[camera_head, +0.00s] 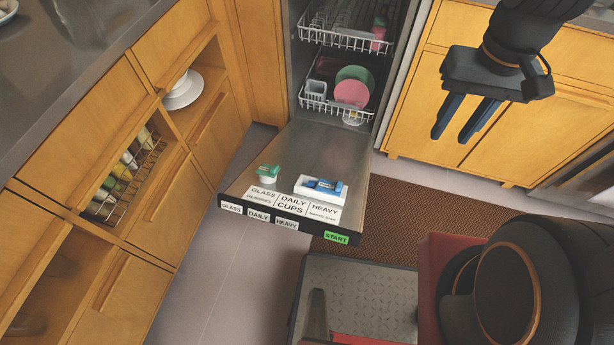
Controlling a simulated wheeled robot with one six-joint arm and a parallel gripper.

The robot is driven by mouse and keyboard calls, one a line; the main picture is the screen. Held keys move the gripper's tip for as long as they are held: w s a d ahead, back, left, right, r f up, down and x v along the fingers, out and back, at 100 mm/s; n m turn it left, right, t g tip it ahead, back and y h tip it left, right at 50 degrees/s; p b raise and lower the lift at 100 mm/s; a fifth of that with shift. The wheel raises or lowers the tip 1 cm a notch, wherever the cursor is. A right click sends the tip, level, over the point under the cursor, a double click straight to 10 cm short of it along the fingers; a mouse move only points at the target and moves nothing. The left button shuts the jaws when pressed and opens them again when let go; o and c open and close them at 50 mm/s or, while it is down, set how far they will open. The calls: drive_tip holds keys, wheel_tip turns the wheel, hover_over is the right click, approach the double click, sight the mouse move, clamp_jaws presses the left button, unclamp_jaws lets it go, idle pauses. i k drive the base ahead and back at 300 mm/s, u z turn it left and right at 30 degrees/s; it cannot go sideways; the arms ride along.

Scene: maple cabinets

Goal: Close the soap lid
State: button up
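The dishwasher door (235,185) is folded down flat, with labels and a green START mark on its front edge. On it sits a white tray-like piece (301,184) with a blue part (326,186) on it. To its left stands a small white piece with a green top (268,172). I cannot tell for sure which of these is the soap lid, or whether it is open or shut. My gripper (451,137) hangs at the upper right, fingers apart and empty, in front of the right cabinets, well away from the door.
Maple cabinets (172,215) with open shelves stand at left. A brown mat (420,215) lies right of the door. My own base fills the lower right.

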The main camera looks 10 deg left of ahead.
sight(328, 187)
drive_tip(key=u, duration=1)
drive_tip(key=k, duration=1.6)
drive_tip(key=z, duration=1.1)
